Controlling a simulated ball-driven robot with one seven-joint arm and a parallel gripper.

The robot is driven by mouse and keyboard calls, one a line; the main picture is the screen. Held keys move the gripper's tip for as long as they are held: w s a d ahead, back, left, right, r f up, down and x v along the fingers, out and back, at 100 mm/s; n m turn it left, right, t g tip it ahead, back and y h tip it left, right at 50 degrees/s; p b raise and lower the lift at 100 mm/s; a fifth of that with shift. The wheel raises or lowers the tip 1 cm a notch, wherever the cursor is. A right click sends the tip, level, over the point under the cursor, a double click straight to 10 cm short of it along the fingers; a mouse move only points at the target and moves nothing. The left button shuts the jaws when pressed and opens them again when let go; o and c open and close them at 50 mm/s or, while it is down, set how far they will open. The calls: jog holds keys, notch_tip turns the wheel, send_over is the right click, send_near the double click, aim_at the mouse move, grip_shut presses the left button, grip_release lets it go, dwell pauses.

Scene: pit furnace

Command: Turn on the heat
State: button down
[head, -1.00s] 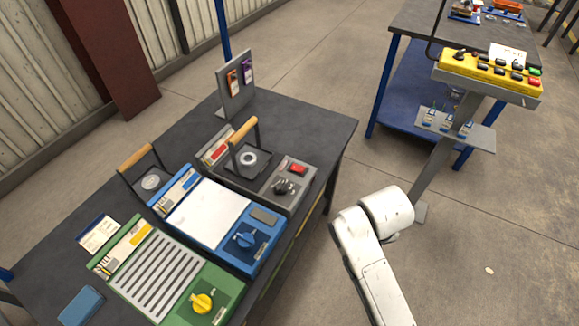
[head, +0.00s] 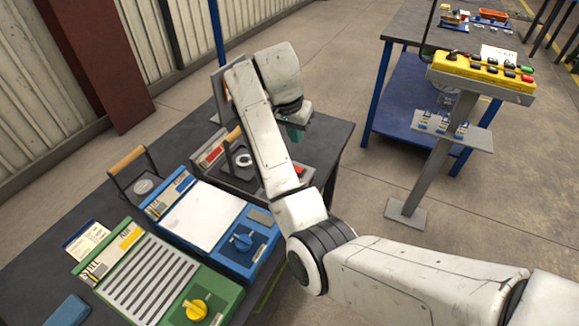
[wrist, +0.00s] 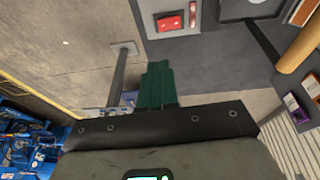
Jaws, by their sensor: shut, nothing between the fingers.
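The grey unit (head: 222,168) stands at the far end of the near bench. It has a round fitting (head: 244,159) and a red switch (head: 298,168), which also shows in the wrist view (wrist: 169,22). Its black knob is hidden behind my arm in the head view. The blue unit has a blue knob (head: 242,242), and the green unit has a yellow knob (head: 197,309). My gripper (head: 293,133) has green fingers, also in the wrist view (wrist: 158,85). It is shut and empty, above the far right part of the bench, apart from the red switch.
Wooden-handled carriers (head: 127,160) stand on the bench (head: 35,280). An upright panel behind my arm has orange and purple cards (wrist: 297,108). A yellow button box (head: 482,72) sits on a grey post at right. A second bench (head: 400,30) stands behind it. Open floor lies between.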

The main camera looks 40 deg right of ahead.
jog(key=shift+w+a+r, duration=0.15)
jog(key=shift+w+r, duration=0.25)
jog(key=shift+r, duration=0.1)
jog(key=x, duration=1.2)
jog(key=shift+s+a+f, duration=0.3)
jog(key=shift+f, duration=0.85)
jog(key=shift+s+d+f, duration=0.1)
jog(key=shift+s, duration=0.1)
jog(key=shift+f+t, duration=0.25)
jog(key=shift+t, duration=0.05)
jog(key=shift+w, duration=0.15)
